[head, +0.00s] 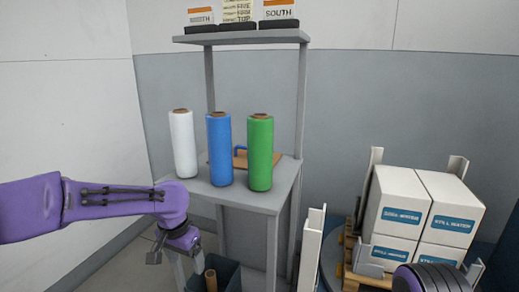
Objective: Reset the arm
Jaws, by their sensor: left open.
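My left arm comes in from the left, and its gripper (168,257) hangs low in front of the grey table's left side. It is open, with nothing seen between its fingers. It is apart from the rolls on the table. On my right, only a rounded purple part of my own body shows at the bottom edge. My right gripper is not in view.
The grey table (255,198) holds a white roll (183,145), a blue roll (219,150) and a green roll (260,153). A shelf (245,37) with signs stands above. A dark bin (228,275) is below. White boxes (400,203) stand on a pallet at right.

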